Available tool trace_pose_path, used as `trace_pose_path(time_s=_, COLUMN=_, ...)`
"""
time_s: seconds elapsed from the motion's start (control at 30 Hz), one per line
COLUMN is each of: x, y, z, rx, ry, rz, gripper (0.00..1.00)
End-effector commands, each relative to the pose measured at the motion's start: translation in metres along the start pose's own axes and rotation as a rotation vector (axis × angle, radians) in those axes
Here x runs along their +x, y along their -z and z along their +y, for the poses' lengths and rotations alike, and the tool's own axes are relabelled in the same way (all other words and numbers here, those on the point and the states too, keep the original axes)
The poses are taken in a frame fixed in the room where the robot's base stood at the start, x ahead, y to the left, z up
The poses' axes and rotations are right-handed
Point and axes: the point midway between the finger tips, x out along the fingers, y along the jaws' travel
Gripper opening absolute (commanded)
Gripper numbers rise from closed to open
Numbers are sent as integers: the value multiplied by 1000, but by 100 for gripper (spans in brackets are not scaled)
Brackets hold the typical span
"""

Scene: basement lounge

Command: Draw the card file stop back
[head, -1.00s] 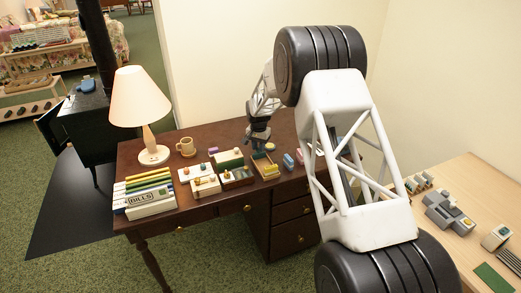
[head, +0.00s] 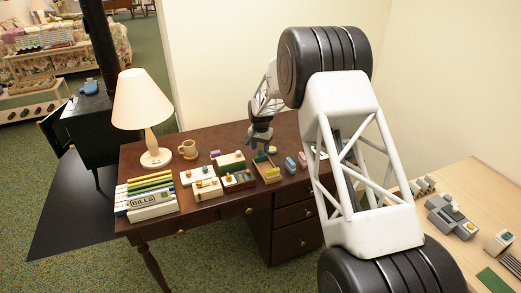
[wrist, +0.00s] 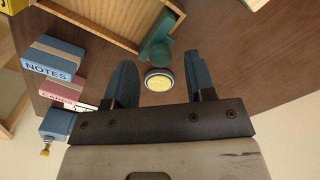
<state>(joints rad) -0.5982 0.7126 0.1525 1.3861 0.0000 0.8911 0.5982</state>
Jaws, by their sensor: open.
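The card file appears to be the open wooden tray (head: 279,176) on the dark desk; its wall also fills the top of the wrist view (wrist: 85,18). A green piece (wrist: 158,42), apparently the stop, shows at the tray's near corner. My gripper (head: 261,146) hangs at the tray's back end. In the wrist view its fingers (wrist: 159,62) are open and empty, with the green piece ahead of the gap between them. I cannot tell whether they touch it. The tray's inside is mostly out of the wrist view.
NOTES (wrist: 52,60) and pink (wrist: 68,89) boxes stand left. Boxes, a mug (head: 188,149) and a lamp (head: 143,108) occupy the desk's left. Bare wood lies right of the fingers.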

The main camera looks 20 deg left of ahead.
Motion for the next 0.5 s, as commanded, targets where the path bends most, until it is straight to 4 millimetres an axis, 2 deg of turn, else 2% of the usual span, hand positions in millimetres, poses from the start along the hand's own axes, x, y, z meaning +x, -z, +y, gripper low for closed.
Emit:
trace_pose_path(time_s=0.3, x=-41, y=0, z=0, rx=0, ry=1, rz=2, gripper=50)
trace_pose_path(time_s=0.5, x=-58, y=0, z=0, rx=0, ry=0, rz=0, gripper=50)
